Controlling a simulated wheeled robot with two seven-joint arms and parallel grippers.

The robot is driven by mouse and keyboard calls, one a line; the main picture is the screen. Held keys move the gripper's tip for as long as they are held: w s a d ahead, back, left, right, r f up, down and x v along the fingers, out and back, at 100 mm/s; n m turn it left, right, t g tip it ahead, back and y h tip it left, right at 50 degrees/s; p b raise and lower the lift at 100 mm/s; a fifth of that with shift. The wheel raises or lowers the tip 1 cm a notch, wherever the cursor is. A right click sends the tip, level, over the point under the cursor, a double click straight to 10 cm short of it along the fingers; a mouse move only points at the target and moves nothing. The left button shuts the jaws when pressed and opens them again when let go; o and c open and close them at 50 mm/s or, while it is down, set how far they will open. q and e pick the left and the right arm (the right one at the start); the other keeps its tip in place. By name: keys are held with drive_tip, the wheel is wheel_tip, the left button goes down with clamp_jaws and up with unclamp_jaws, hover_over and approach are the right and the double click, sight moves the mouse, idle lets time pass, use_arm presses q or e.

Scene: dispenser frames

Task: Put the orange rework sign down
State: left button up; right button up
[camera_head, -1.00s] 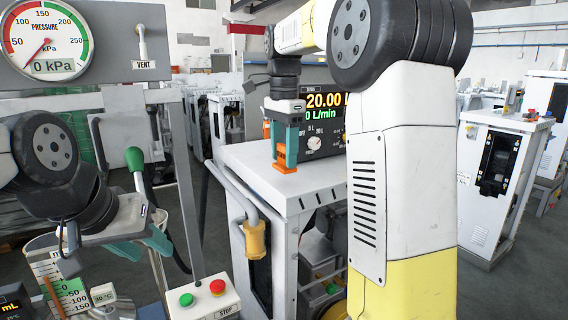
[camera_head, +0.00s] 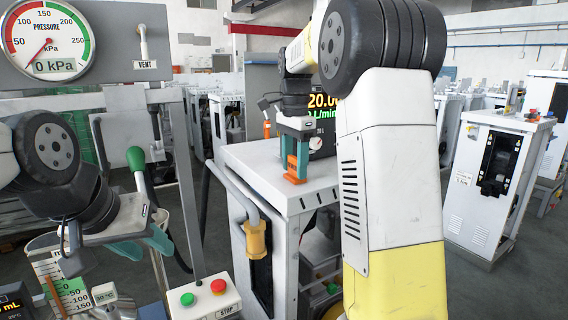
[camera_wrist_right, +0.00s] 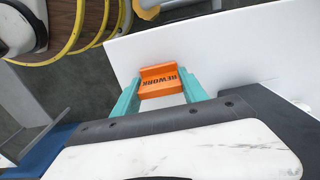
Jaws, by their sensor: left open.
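The orange rework sign (camera_head: 292,167) is at the front part of the white cabinet top (camera_head: 252,156). It also shows in the right wrist view (camera_wrist_right: 160,80), with REWORK on its face, upside down in the picture. My right gripper (camera_head: 297,158) points down with its teal fingers on either side of the sign, shut on it. The sign's foot is at or just above the cabinet top; I cannot tell whether it touches. My left gripper (camera_head: 142,246) is open and empty at the left, away from the sign.
A flow meter with a lit display (camera_head: 322,118) stands behind the sign. A pressure gauge (camera_head: 46,38) is at upper left. A button box (camera_head: 203,298) and a graduated beaker (camera_head: 62,280) are at lower left. The cabinet top left of the sign is bare.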

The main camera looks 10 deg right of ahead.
sight(295, 157)
drive_tip(key=o, duration=0.4)
drive_tip(key=shift+o, duration=0.2)
wheel_tip(295, 157, up, 12)
drive_tip(key=s+a+f+n+t+y, duration=0.1)
drive_tip(key=s+f+n+t, duration=0.2)
drive_tip(key=s+f+n, duration=0.4)
drive_tip(key=s+f+n+t+y, duration=0.1)
drive_tip(key=s+f+n+t, duration=0.2)
drive_tip(key=s+f+n, duration=0.4)
drive_tip(key=s+f, duration=0.2)
drive_tip(key=s, duration=0.7)
drive_tip(key=shift+s+a+f+n, duration=0.15)
drive_tip(key=shift+s+a+n, duration=0.1)
drive_tip(key=shift+a+n, duration=0.1)
